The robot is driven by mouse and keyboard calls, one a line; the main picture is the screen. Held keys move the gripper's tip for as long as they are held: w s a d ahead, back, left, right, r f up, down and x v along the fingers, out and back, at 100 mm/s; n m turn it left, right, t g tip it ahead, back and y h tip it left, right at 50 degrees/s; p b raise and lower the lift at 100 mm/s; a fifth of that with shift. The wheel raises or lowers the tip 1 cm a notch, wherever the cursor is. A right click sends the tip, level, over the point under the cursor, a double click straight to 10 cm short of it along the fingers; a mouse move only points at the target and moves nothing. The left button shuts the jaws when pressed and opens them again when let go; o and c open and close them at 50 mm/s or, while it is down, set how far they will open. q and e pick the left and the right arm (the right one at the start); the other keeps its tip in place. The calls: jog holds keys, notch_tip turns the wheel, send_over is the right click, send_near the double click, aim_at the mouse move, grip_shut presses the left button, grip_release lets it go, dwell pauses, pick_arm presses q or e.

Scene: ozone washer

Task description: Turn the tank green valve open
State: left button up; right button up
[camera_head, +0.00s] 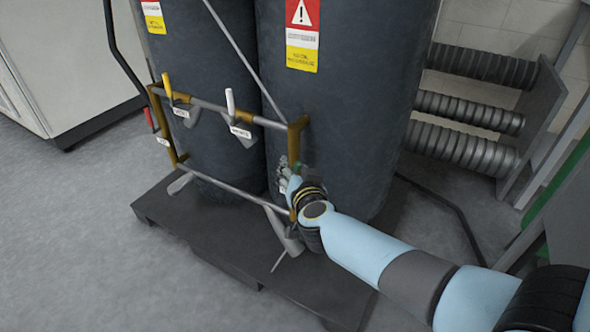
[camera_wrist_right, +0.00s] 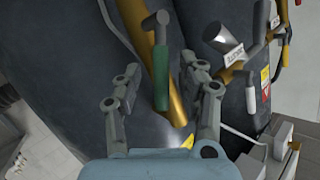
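The tank's green valve handle (camera_wrist_right: 161,78) hangs from a grey stem in the middle of the right wrist view. A small green part also shows beside my right gripper in the head view (camera_head: 298,168). My right gripper (camera_wrist_right: 160,68) is open, with one finger on each side of the green handle and gaps visible on both sides. In the head view my right gripper (camera_head: 287,172) is at the lower right of the pipe frame, close to the right tank, and partly hides the valve. My left gripper is not in view.
Two dark tanks (camera_head: 345,110) stand on a dark platform (camera_head: 235,262). The pipe frame (camera_head: 205,103) carries other valves with white (camera_head: 230,102), yellow (camera_head: 167,86) and red (camera_head: 149,118) handles. Ribbed pipes (camera_head: 465,150) are at the right. Grey floor is clear at the left.

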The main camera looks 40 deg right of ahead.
jog(key=shift+s+a, duration=0.2)
jog(key=shift+s, duration=0.05)
jog(key=v, duration=1.1)
jog(key=shift+s, duration=0.15)
jog(key=shift+r, duration=0.15)
